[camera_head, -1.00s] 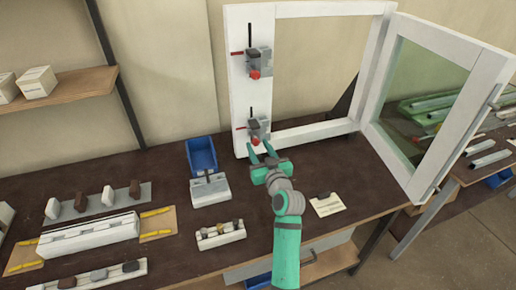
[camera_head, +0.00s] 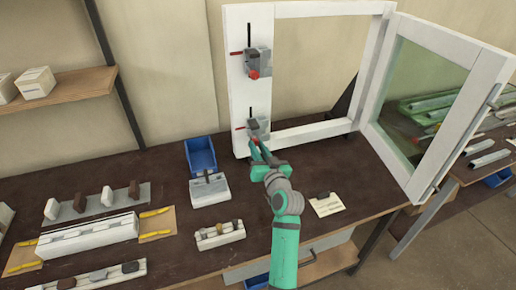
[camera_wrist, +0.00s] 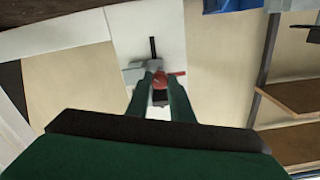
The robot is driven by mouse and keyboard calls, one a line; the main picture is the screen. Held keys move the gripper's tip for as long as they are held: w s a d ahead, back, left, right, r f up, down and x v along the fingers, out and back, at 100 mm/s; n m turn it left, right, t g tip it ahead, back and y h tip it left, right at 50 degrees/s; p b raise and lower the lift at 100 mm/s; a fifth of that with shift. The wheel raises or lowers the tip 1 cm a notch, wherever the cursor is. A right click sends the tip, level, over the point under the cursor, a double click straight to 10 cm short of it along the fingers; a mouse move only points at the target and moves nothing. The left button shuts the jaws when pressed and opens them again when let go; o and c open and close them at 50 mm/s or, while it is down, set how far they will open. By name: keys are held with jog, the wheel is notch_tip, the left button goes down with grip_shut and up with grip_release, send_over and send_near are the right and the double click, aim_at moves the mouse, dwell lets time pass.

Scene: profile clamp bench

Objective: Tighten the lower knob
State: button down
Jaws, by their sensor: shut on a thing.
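The lower knob (camera_wrist: 160,79) is red and sits between my fingertips in the wrist view; in the head view my gripper mostly hides it.
An open glazed sash (camera_head: 428,100) stands at the right of the frame. On the dark bench (camera_head: 165,175) are a blue bin (camera_head: 201,155), a white block fixture (camera_head: 210,190), a small tray of parts (camera_head: 220,235) and a paper card (camera_head: 327,206).

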jog(key=m, duration=0.5)
jog(key=shift+r+m, duration=0.15)
jog(key=shift+m, duration=2.25)
jog(key=c, duration=1.6)
grip_release()
jog(key=shift+o, duration=0.2)
jog(key=v, duration=1)
jog(key=shift+s, duration=0.4)
